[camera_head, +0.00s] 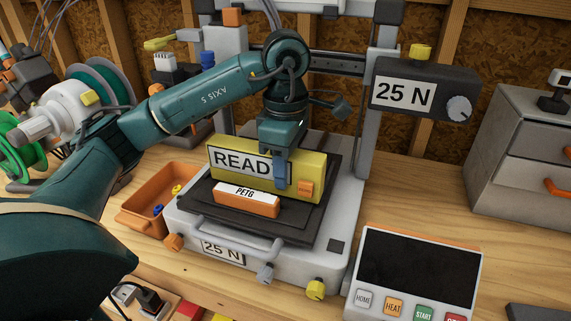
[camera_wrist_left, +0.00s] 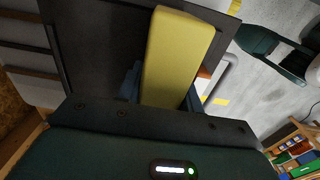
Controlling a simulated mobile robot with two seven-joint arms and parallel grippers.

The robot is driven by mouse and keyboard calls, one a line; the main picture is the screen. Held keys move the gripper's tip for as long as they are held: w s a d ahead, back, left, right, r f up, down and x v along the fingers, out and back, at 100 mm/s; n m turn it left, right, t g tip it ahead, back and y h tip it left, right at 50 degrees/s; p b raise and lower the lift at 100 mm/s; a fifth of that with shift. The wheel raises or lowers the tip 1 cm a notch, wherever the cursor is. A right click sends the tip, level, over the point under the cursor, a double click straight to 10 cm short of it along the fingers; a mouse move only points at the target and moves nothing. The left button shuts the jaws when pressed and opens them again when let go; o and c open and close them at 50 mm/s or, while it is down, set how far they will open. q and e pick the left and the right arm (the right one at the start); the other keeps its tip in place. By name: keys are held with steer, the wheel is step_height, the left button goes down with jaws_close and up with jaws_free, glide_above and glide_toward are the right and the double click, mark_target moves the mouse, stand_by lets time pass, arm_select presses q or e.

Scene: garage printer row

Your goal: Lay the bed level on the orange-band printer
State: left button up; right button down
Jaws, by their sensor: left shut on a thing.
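The yellow bed level (camera_head: 313,170), with a "READ" label on its face, stands on edge over the dark bed (camera_head: 290,232) of the printer (camera_head: 300,277). My left gripper (camera_head: 281,176) is shut on it from above. The blue fingers hide part of its label. In the left wrist view the level (camera_wrist_left: 178,60) sits between the fingers, with the dark bed behind it. An orange block (camera_head: 246,207) labelled PETG lies in front and hides part of its lower edge; I cannot tell whether the level touches the bed. My right gripper is not in view.
An orange bin (camera_head: 143,215) stands left of the printer. A control panel (camera_head: 417,262) with buttons stands front right, and a grey drawer cabinet (camera_head: 525,140) at the right. A "25 N" box (camera_head: 425,92) with a dial overhangs at upper right. Spools (camera_head: 95,85) stand at left.

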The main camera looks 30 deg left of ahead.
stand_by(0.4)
arm_select(q)
steer(key=shift+f, duration=0.25)
steer(key=o, duration=1.2)
steer(key=shift+s+d+r+p, duration=0.1)
steer(key=shift+s+r+p, duration=0.35)
steer(key=shift+r, duration=0.25)
steer(key=shift+s+d+r+p, duration=0.1)
steer(key=shift+s+r+p, duration=0.2)
steer(key=shift+r+p, duration=0.25)
steer(key=shift+s+d+r+p, duration=0.1)
steer(key=shift+s+r+p, duration=0.3)
steer(key=shift+r, duration=0.4)
steer(key=shift+s+d+r+p, duration=0.1)
steer(key=shift+s+r+p, duration=0.2)
steer(key=shift+r, duration=0.15)
